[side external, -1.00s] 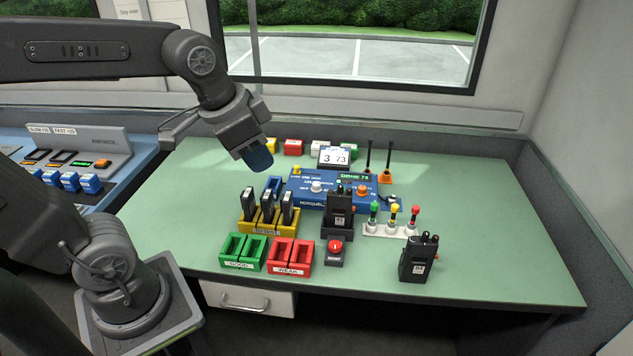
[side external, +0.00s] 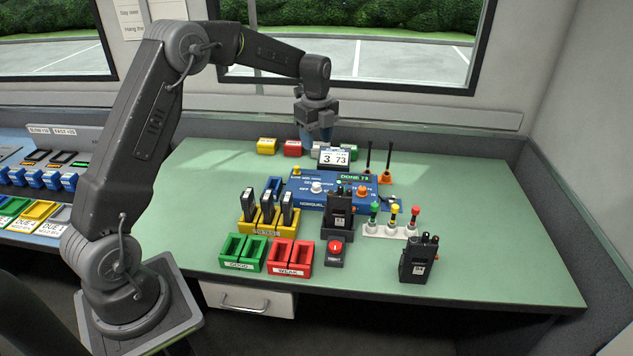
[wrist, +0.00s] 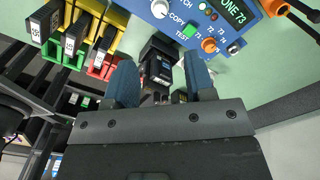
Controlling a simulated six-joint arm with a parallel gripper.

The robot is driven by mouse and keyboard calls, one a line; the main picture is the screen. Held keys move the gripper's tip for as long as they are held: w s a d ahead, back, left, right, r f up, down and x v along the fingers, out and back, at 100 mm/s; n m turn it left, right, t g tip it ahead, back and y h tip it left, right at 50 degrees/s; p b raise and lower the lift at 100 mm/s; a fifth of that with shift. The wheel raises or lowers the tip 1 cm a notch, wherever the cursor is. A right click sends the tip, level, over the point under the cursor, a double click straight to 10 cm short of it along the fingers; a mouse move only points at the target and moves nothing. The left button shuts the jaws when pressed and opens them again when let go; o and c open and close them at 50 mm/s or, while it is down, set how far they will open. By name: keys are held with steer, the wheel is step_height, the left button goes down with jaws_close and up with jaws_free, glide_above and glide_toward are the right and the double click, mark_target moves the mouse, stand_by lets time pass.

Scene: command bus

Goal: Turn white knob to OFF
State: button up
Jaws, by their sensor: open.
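The white knob (side external: 317,187) sits on the top face of the blue unit (side external: 310,203), left of its orange knob (side external: 362,190). In the wrist view the white knob (wrist: 160,8) is at the top edge, partly cut off, near the words COPY and TEST. I cannot tell which label it points to. My gripper (side external: 312,143) is open and empty.
A radio (side external: 339,210) stands in a dock against the unit's front. Yellow slots (side external: 262,228) with black batteries, green and red slots, and a red button (side external: 335,249) lie in front. Two antennas (side external: 377,170) stand to the right.

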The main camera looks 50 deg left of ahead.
mark_target(316, 184)
step_height(316, 184, down, 14)
steer(key=shift+r, duration=0.2)
steer(key=shift+c, duration=0.5)
jaws_close()
